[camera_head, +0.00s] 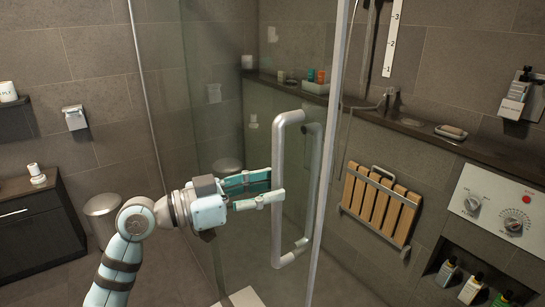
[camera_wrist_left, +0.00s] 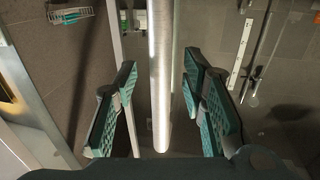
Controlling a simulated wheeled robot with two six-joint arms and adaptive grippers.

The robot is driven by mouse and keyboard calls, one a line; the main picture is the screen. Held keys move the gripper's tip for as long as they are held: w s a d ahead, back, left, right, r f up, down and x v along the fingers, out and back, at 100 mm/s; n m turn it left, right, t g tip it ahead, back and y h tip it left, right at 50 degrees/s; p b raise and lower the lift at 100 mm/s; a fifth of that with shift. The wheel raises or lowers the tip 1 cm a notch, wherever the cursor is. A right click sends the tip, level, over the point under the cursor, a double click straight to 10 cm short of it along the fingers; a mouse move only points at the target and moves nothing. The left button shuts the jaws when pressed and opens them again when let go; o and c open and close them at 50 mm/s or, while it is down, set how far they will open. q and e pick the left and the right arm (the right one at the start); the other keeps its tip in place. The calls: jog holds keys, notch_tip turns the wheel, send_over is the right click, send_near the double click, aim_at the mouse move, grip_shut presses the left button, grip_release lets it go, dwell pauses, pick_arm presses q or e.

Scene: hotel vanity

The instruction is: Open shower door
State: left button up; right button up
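The shower door (camera_head: 225,110) is a clear glass panel with a metal edge strip (camera_head: 333,150) on its right. A long vertical metal handle (camera_head: 278,225) stands out from the glass near that edge. My left gripper (camera_head: 278,188) reaches in from the left at about the handle's mid-height, its fingers pointing right. In the left wrist view the handle bar (camera_wrist_left: 160,110) runs between the two spread fingers, with a gap on each side. The fingers do not look closed on it. I cannot tell from these views how far the door stands ajar. My right gripper is not in view.
A dark ledge (camera_head: 420,132) with small bottles and a soap dish runs along the back wall. A folding wooden seat (camera_head: 378,205) and a control panel (camera_head: 497,208) are on the right. A dark cabinet (camera_head: 40,225) and a bin (camera_head: 102,208) stand at left.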

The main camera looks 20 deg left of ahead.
pick_arm(q)
jog(key=x, duration=0.2)
jog(key=shift+w+d+f, duration=0.1)
jog(key=shift+w+d, duration=0.15)
jog(key=shift+w, duration=0.05)
jog(key=shift+a, duration=0.1)
jog(key=shift+c, duration=0.6)
grip_shut()
